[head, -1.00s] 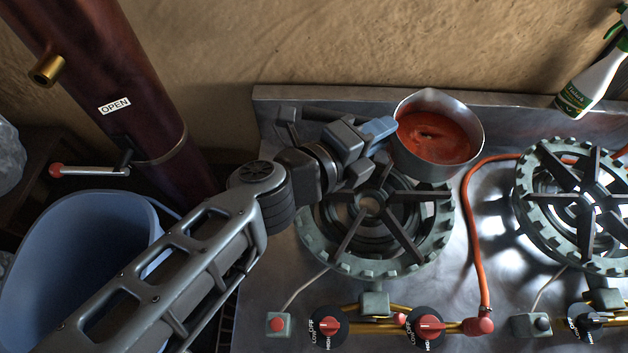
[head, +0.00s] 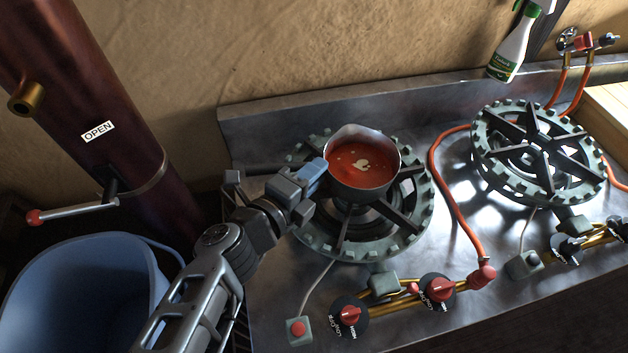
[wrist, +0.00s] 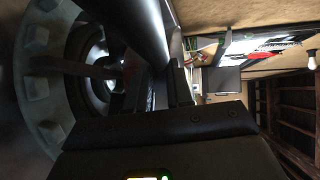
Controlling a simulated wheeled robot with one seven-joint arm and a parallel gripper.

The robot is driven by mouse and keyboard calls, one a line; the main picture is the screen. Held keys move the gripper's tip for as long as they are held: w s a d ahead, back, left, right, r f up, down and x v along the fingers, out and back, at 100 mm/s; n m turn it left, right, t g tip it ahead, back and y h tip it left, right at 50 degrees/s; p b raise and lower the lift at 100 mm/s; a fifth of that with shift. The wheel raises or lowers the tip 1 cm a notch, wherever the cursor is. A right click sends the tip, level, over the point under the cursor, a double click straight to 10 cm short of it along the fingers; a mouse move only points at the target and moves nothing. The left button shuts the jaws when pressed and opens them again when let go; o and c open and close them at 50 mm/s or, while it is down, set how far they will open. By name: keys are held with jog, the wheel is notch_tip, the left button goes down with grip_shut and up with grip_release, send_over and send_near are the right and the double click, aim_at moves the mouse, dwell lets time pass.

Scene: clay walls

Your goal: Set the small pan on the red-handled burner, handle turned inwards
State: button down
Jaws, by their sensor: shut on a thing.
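A small metal pan (head: 362,187) with red sauce in it is over the back-middle part of the left burner (head: 424,215) in the head view. I cannot tell whether it touches the grate or hangs just above it. The pan looks about level. My gripper (head: 312,176) is at the pan's left side, shut on its handle. A dark bar that appears to be the handle (head: 262,171) sticks out to the left behind the gripper. Two red knobs (head: 437,289) sit in front of this burner. In the wrist view the burner ring (wrist: 38,95) fills the left side.
A second burner (head: 487,165) stands empty at the right. An orange hose (head: 440,180) runs between the burners. A spray bottle (head: 512,48) is at the back right. A blue bin (head: 70,285) and a dark red column (head: 85,80) are at the left.

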jog(key=shift+f, duration=0.1)
jog(key=c, duration=1)
grip_release()
jog(key=b+v, duration=0.2)
jog(key=v, duration=1)
jog(key=shift+w+b, duration=0.1)
jog(key=shift+b, duration=0.2)
jog(key=shift+a, duration=0.1)
